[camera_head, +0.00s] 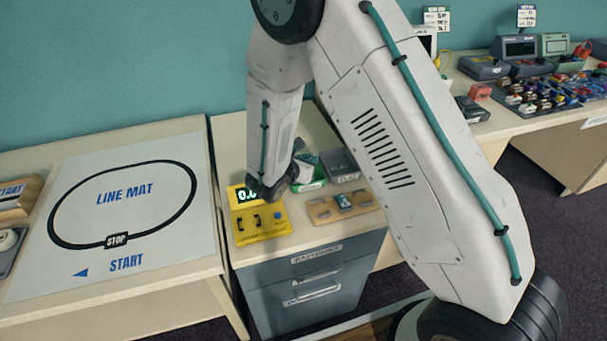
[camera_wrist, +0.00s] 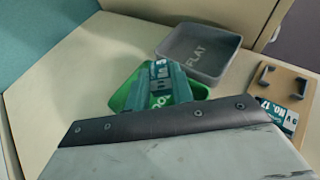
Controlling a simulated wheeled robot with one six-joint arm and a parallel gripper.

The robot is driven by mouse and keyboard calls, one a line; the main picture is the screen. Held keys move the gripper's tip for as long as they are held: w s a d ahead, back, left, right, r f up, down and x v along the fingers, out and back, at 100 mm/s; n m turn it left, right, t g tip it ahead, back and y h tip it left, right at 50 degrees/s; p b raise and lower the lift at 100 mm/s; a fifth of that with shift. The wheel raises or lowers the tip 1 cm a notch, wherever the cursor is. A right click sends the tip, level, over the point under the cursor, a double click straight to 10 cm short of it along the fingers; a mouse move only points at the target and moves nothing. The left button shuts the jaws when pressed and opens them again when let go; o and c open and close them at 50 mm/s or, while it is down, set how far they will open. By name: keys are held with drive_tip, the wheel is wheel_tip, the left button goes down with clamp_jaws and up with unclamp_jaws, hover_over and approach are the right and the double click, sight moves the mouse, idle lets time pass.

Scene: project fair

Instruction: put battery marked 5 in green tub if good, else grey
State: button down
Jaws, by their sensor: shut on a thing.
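My gripper (camera_head: 276,190) is shut on a battery (camera_wrist: 160,72). In the wrist view the battery sits between my teal fingers, and its marking is too small to read surely. In that view it overlaps the green tub (camera_wrist: 122,98); its height above the tub is unclear. The green tub (camera_head: 318,172) also shows behind and right of my gripper in the head view. The grey tub (camera_wrist: 205,50), marked FLAT, stands beside it, also in the head view (camera_head: 342,164). The yellow tester (camera_head: 262,229) has a lit display partly hidden by my gripper.
A wooden board (camera_head: 322,212) with clips carries another battery (camera_wrist: 290,122), seemingly marked NO. 17. The line mat (camera_head: 125,215) lies on the left table. Drawers (camera_head: 315,285) stand below the tubs. My arm blocks the table's right side.

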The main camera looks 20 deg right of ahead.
drive_tip(key=shift+f, duration=1.25)
drive_tip(key=c, duration=1.1)
unclamp_jaws()
drive_tip(key=shift+s+a, duration=0.1)
drive_tip(key=v, duration=0.7)
drive_tip(key=shift+s+a+r, duration=0.15)
drive_tip(key=shift+a, duration=0.05)
